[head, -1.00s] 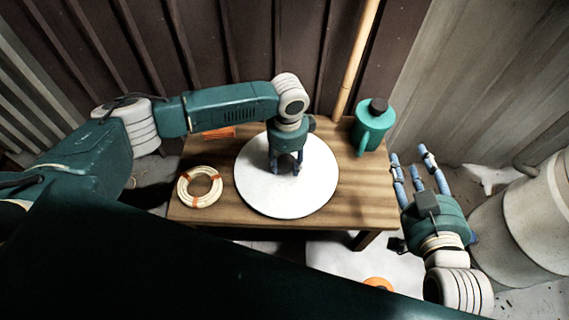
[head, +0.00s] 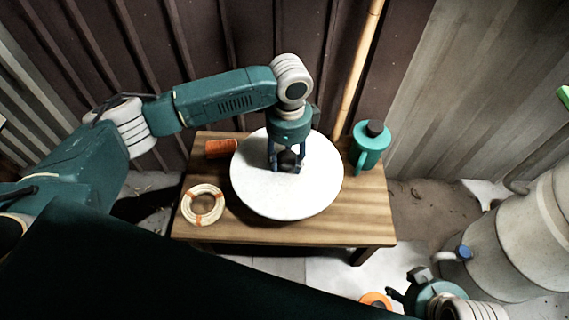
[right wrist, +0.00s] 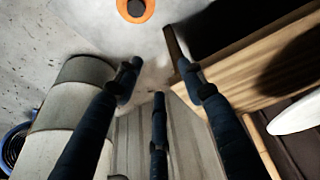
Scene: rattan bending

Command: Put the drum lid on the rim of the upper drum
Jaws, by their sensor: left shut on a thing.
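The drum lid is a round white disc (head: 260,190), held level over the wooden table. My left gripper (head: 287,165) is shut on the dark knob at its middle. In the right wrist view the lid's edge (right wrist: 297,117) shows above the tabletop, with a dark shadow on the wood. Two pale grey drums stand stacked at the right; the upper drum (head: 553,195) is cut off by the picture edge and its rim is out of view. The drums (right wrist: 75,100) also show at the left of the right wrist view. My right gripper (right wrist: 160,80) is open and empty, low in front of the drums.
On the wooden table (head: 350,228) are a rattan coil (head: 191,208), an orange spool (head: 221,148) and a teal can (head: 369,148). A bamboo pole (head: 356,75) leans on the wall behind. An orange round thing (head: 375,299) lies on the floor. Clear floor separates table and drums.

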